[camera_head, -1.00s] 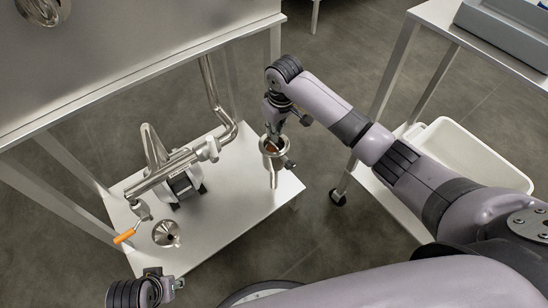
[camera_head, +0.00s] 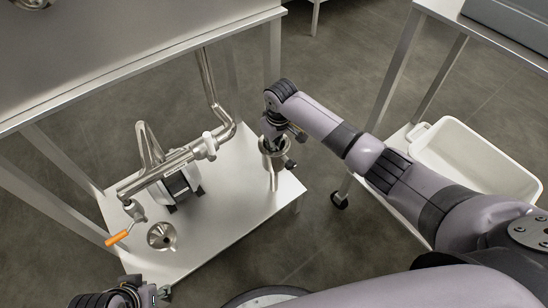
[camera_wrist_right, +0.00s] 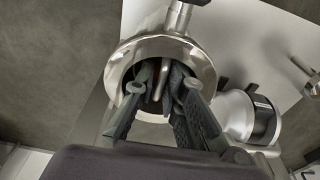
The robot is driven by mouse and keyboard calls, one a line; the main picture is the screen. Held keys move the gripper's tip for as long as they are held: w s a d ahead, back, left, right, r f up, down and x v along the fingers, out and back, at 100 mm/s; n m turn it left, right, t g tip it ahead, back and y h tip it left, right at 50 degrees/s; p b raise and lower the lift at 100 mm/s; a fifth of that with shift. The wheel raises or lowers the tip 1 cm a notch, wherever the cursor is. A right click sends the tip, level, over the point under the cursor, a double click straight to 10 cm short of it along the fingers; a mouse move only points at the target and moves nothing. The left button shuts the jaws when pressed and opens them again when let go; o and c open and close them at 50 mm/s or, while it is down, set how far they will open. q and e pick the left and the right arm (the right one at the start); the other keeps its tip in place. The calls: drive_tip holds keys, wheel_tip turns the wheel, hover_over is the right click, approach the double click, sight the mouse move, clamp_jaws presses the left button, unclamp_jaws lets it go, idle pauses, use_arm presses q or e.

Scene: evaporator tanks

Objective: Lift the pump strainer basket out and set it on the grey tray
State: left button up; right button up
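The pump strainer housing (camera_head: 273,160) is an open metal cup at the right end of the low steel shelf. My right gripper (camera_wrist_right: 161,76) points down into its mouth in the wrist view, where the housing's wide rim (camera_wrist_right: 198,58) surrounds the fingers. A thin reddish and silver bar, apparently the basket's handle (camera_wrist_right: 160,82), stands between the fingertips; whether they press on it is unclear. The rest of the basket is hidden. My left gripper (camera_head: 164,293) is at the bottom left edge, its opening unclear. The grey tray (camera_head: 510,22) is partly visible on the table at top right.
A pump with piping (camera_head: 180,165) and an orange-handled valve (camera_head: 117,238) stands left of the housing. A round metal part (camera_head: 162,236) lies on the shelf (camera_head: 225,225). A white bin (camera_head: 465,150) sits low at right. A large steel tank (camera_head: 120,50) overhangs the back left.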

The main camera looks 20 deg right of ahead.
clamp_jaws()
drive_tip(key=shift+r, duration=0.1)
idle(0.7)
